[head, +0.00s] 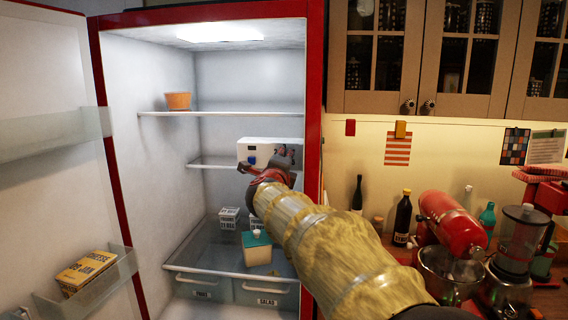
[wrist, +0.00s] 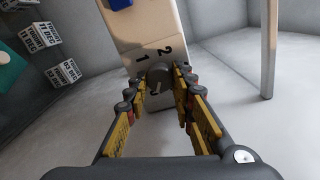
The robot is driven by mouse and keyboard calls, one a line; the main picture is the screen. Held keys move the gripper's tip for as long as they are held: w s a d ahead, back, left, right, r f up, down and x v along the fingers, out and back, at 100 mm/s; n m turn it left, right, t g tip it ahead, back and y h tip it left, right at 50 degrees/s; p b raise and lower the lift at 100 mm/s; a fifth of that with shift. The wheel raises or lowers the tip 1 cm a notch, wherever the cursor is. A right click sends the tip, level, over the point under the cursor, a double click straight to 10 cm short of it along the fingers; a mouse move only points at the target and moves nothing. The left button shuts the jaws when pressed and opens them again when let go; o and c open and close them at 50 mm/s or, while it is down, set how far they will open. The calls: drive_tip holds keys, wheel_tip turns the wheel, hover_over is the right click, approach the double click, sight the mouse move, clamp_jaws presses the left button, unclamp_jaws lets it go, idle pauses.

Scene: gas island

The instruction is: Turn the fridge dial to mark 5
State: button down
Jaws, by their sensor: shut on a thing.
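The white dial box (head: 254,151) is mounted inside the open red fridge, at the right end of the middle shelf. It has a blue spot on its front. In the wrist view the box (wrist: 140,32) shows the marks 1 and 2 beside a grey round dial (wrist: 158,76). Mark 5 is not visible there. My gripper (wrist: 160,88) has its fingers on both sides of the dial, shut on it. In the head view my gripper (head: 262,172) is at the box's lower front, and it hides the dial.
An orange pot (head: 178,101) stands on the upper shelf. Small white cartons (head: 229,218) and a teal-lidded container (head: 257,248) are below my arm. The open door with its bins (head: 85,285) is at left. A red stand mixer (head: 455,222) and bottles stand on the counter at right.

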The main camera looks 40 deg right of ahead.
drive_tip(key=shift+f, duration=0.1)
drive_tip(key=c, duration=1.5)
unclamp_jaws()
drive_tip(key=v, duration=1.2)
